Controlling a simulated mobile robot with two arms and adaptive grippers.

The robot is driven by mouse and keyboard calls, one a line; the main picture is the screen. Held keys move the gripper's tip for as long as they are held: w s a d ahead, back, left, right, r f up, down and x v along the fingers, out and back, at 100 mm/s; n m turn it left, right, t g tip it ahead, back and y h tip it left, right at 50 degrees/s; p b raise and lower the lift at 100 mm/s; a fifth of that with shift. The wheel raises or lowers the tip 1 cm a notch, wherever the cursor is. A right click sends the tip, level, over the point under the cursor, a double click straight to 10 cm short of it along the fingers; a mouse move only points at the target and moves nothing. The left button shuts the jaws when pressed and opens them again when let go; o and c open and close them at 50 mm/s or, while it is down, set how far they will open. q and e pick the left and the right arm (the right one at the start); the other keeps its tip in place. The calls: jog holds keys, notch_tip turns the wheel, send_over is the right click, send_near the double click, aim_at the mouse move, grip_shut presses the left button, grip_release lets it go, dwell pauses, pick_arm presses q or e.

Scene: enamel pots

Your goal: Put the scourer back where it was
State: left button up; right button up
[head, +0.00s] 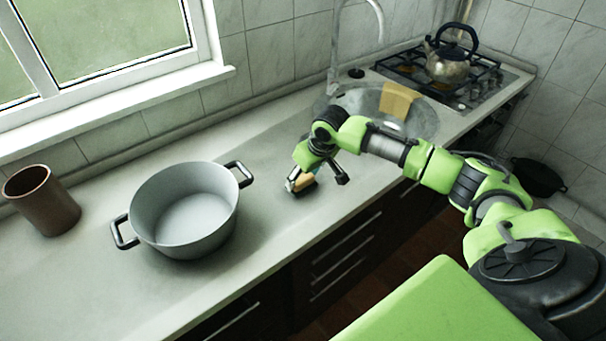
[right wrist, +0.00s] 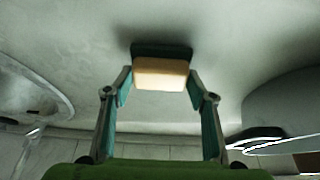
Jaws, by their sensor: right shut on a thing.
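The scourer (head: 306,181) is a small block with a tan sponge side and a dark green side. My right gripper (head: 316,181) is shut on it, low over the counter between the grey pot and the sink. In the right wrist view the scourer (right wrist: 161,73) sits between the fingertips, with its green side away from the palm. A dark shadow lies close by it on the counter; I cannot tell whether it touches the surface. My left gripper is out of view.
A grey two-handled pot (head: 188,210) stands left of the gripper, with a brown cup (head: 42,200) further left. A kettle (head: 447,62) stands on the hob. Counter around the gripper is clear.

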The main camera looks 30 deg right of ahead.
jog(key=shift+f, duration=0.15)
jog(key=o, duration=1)
jog(key=b+v, duration=0.1)
jog(key=v, duration=1.1)
jog(key=shift+r, duration=0.25)
jog(key=shift+a+f, duration=0.1)
